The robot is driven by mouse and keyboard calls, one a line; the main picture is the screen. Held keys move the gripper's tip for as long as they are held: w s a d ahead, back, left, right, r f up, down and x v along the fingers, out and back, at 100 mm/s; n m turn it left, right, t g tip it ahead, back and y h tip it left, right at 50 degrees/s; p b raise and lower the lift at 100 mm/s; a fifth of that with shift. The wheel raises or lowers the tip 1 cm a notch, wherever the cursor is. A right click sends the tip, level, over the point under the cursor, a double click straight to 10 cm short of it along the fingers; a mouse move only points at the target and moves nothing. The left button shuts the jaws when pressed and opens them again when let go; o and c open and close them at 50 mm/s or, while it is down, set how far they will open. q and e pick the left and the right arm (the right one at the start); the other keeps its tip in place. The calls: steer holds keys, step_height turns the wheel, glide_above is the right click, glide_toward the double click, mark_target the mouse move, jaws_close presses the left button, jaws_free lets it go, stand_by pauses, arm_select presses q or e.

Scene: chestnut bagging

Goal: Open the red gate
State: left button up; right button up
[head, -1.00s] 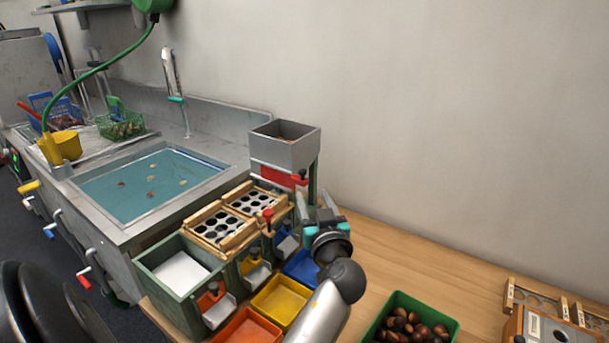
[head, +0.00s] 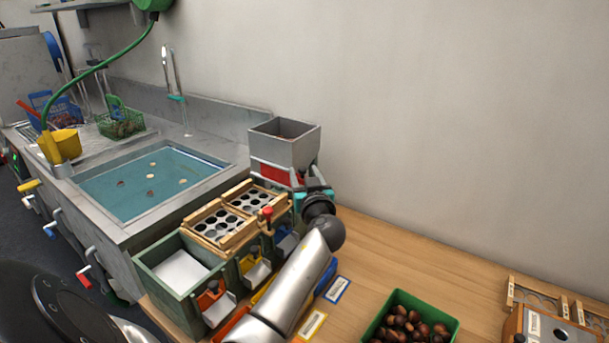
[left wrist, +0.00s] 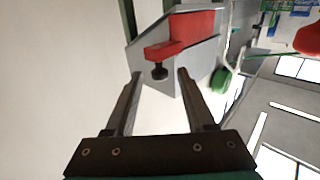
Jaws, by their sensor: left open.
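The red gate (head: 276,174) is set in the lower front of a grey hopper (head: 284,145) on green posts at the back of the sorter. My left gripper (head: 310,180) is at the gate's right side, partly hiding the hopper's lower right. In the left wrist view the red gate (left wrist: 192,36) has a red arm with a dark knob (left wrist: 160,72). The open left gripper (left wrist: 160,76) has its fingertips on either side of this knob in the picture; I cannot tell whether they touch it. My right gripper is not in view.
Below the hopper, the wooden hole trays (head: 222,225) sit on the green sorter. A green bin of chestnuts (head: 447,330) stands front right. A water-filled sink (head: 140,185) is left. The wall (head: 450,100) is close behind.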

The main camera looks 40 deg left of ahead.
arm_select(q)
jaws_close()
stand_by(1.3)
